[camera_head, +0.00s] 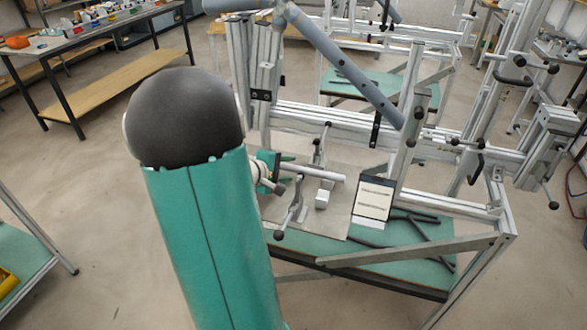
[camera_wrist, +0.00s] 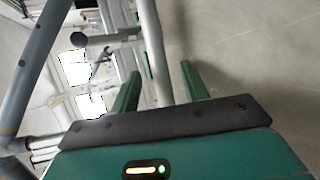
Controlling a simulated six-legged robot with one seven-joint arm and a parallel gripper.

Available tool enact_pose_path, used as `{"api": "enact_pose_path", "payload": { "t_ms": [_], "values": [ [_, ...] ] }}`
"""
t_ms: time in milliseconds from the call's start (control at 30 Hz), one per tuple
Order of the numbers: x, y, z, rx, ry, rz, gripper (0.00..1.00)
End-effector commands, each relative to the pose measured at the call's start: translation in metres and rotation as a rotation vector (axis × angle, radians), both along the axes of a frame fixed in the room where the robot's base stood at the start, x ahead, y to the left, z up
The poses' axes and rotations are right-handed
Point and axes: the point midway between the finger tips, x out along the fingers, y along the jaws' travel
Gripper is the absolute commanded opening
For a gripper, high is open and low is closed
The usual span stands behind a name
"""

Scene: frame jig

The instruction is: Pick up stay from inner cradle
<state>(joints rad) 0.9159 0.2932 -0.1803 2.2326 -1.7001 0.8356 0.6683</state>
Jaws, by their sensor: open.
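A short light grey tube (camera_head: 322,174), which looks like the stay, lies roughly level above the plate on the green-topped bench. A grey stand with a dark-knobbed lever (camera_head: 296,205) is beside it, and I cannot tell exactly how the tube is supported. My gripper (camera_head: 278,170) is at the tube's left end, partly hidden by my arm. In the wrist view my gripper (camera_wrist: 161,85) is open, with one green finger on each side of a grey tube (camera_wrist: 153,45). I cannot tell whether the fingers touch it.
A long grey frame tube (camera_head: 345,70) slants above the bench. Aluminium posts and rails (camera_head: 405,140) surround the work area. A white-and-black panel (camera_head: 374,198) stands right of the plate (camera_head: 335,215). Dark tubes (camera_head: 415,230) lie on the bench's right side.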

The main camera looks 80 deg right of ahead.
Motion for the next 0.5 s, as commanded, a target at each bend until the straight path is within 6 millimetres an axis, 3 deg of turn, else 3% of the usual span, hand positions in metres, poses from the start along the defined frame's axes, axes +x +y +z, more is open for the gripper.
{"api": "enact_pose_path", "payload": {
  "t_ms": [200, 433, 500],
  "values": [
    [-0.0005, -0.0010, -0.0006, 0.000, 0.000, 0.000, 0.45],
    [-0.0004, -0.0008, -0.0005, 0.000, 0.000, 0.000, 0.02],
    [-0.0003, -0.0008, -0.0003, 0.000, 0.000, 0.000, 0.00]
  ]
}}
